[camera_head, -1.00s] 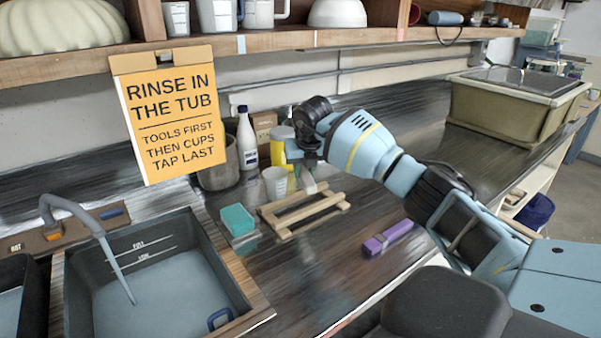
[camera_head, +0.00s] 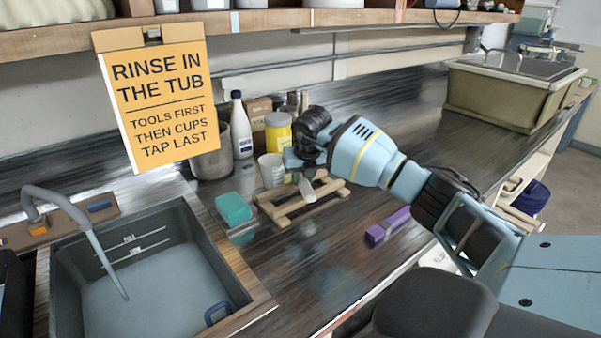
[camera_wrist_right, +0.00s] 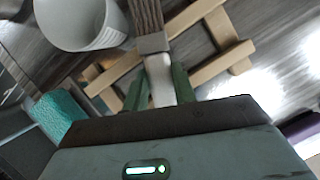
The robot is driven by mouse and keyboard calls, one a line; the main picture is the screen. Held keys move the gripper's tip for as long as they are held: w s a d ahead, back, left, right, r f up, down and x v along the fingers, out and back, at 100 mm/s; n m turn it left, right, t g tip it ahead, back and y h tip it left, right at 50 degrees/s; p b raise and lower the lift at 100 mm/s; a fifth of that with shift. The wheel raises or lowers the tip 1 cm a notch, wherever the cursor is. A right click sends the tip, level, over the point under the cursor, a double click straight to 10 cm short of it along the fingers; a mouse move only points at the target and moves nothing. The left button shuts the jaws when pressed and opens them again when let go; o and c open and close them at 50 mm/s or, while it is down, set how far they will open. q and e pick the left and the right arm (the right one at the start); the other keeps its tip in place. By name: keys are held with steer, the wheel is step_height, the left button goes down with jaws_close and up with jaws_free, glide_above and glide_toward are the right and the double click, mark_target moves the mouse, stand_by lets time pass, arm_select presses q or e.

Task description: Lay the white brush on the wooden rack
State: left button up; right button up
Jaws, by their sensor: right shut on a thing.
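The white brush (camera_head: 306,188) is held in my right gripper (camera_head: 297,161) and hangs steeply over the wooden rack (camera_head: 280,217). In the right wrist view, the green fingers of the gripper (camera_wrist_right: 163,88) are shut on the brush's white handle (camera_wrist_right: 159,72). A pale band and grey-brown bristles point away from the gripper. The rack's slats (camera_wrist_right: 215,65) show behind and beside the brush. I cannot tell whether the bristles touch the rack. My left gripper is not in view.
A white cup (camera_head: 271,171) stands close behind the rack, with a yellow-labelled jar (camera_head: 278,134) and a white bottle (camera_head: 241,128) farther back. A teal sponge (camera_head: 233,208) lies to the left and a purple block (camera_head: 387,226) to the right. The sink (camera_head: 150,270) is at the left.

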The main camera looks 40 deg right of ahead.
steer(key=shift+f, duration=0.6)
stand_by(0.6)
steer(key=o, duration=1.1)
steer(key=shift+v, duration=3.95)
